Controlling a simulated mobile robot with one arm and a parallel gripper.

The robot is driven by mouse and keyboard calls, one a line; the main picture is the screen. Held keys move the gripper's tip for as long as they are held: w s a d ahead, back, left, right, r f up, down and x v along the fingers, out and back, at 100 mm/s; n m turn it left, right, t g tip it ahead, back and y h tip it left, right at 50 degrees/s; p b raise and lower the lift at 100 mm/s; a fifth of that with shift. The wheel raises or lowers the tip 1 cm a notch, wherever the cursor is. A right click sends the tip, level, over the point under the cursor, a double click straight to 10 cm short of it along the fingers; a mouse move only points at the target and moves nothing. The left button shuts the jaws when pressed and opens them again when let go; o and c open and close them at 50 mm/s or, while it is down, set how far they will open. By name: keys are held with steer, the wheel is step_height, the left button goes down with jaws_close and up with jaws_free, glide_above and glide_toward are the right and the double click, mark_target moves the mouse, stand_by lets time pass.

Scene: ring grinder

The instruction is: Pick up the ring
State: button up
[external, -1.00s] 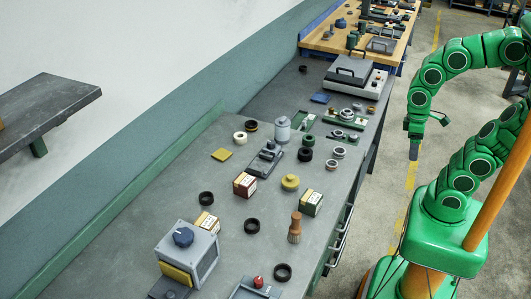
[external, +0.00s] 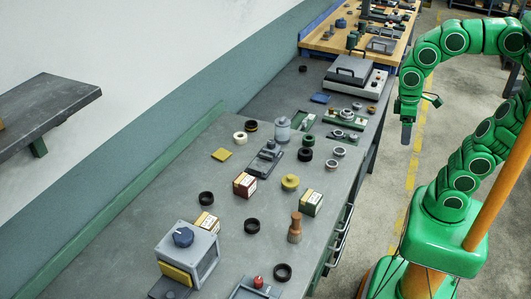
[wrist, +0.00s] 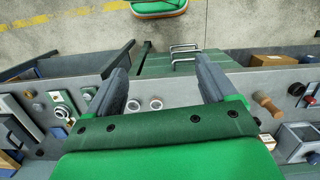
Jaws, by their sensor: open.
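Several rings lie on the grey bench, and I cannot tell which one the task means. Two small grey metal rings lie near the bench's right edge, one (external: 339,152) slightly behind the other (external: 331,165). In the wrist view two pale rings (wrist: 134,106) (wrist: 156,103) show between my fingers, lying flat on the bench. Black rings (external: 252,226) (external: 283,272) (external: 206,198) and a white ring (external: 240,137) lie elsewhere on it. My gripper (external: 406,137) is open and empty, beyond the bench's right edge. In the wrist view its two fingers (wrist: 162,68) are wide apart.
The bench (external: 130,240) also bears a grey box with a blue knob (external: 190,250), small cartons (external: 311,202), a yellow knob (external: 290,182) and a brown-handled brush (external: 295,230). A grey machine (external: 350,75) stands farther back. Drawer handles (external: 345,235) jut from the front.

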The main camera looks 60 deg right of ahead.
steer(key=w+a+r+n, duration=0.2)
steer(key=w+a+n, duration=0.1)
steer(key=w+a, duration=0.65)
steer(key=n+t+y, duration=0.1)
steer(key=n+t, duration=0.1)
steer(key=n, duration=0.5)
glide_above(282, 275)
steer(key=s, duration=0.1)
step_height(282, 275, down, 3)
steer(key=shift+w+d+f, duration=0.1)
steer(key=shift+w+f, duration=0.1)
steer(key=shift+f, duration=5.7)
steer(key=shift+w+d+f, duration=0.1)
steer(key=shift+w+f, duration=0.05)
steer(key=shift+f, duration=5.75)
steer(key=shift+r, duration=0.1)
steer(key=c, duration=1.2)
steer(key=shift+r, duration=0.1)
